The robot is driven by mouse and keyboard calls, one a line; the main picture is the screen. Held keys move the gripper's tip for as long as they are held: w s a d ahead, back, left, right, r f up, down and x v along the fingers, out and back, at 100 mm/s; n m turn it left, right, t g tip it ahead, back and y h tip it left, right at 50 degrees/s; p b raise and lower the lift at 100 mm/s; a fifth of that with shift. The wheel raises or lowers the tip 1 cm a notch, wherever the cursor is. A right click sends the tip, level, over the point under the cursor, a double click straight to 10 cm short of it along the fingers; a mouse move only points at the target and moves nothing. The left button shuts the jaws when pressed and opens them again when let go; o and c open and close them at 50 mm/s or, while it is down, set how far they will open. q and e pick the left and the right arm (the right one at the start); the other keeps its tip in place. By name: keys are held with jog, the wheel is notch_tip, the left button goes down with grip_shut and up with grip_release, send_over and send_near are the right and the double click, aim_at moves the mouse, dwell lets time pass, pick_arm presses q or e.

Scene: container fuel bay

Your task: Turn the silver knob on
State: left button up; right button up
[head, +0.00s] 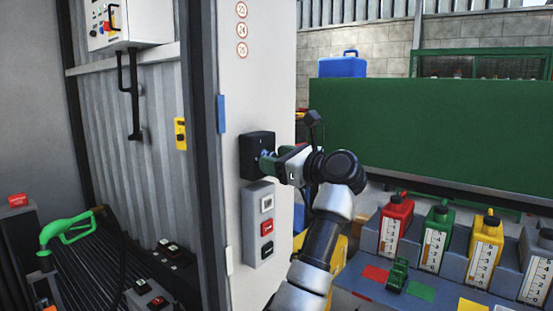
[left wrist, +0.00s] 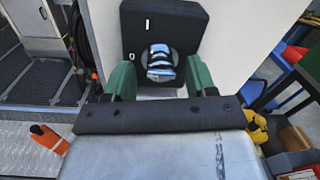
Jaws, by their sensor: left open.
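The silver knob (left wrist: 160,62) sits on a black square box (head: 255,143) on the white post. In the left wrist view the knob is shiny, with dark and bluish bands, and lies between the two green fingers. My left gripper (left wrist: 160,76) is open, one finger on each side of the knob; I cannot tell whether either touches it. In the head view my left gripper (head: 274,160) reaches the front of the black box and hides most of the knob. My right gripper is not in view.
Below the box is a grey switch panel (head: 258,225) with white, red and black buttons. A green fuel nozzle (head: 68,231) is at lower left. Several coloured canisters, one red (head: 396,222), stand on a bench at right. An orange glove (left wrist: 48,139) lies at lower left.

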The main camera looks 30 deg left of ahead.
pick_arm(q)
jog(key=shift+a, duration=0.2)
jog(key=c, duration=0.9)
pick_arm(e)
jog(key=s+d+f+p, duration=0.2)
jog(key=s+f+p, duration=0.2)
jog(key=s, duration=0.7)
pick_arm(q)
jog(key=m+p, duration=0.1)
jog(key=m, duration=0.3)
jog(key=m+p, duration=0.2)
jog(key=m, duration=0.2)
jog(key=shift+r+m, duration=0.2)
jog(key=shift+m, duration=0.1)
jog(key=shift+f+m+p, duration=0.15)
jog(key=shift+m+p, duration=1.35)
jog(key=shift+m, duration=0.1)
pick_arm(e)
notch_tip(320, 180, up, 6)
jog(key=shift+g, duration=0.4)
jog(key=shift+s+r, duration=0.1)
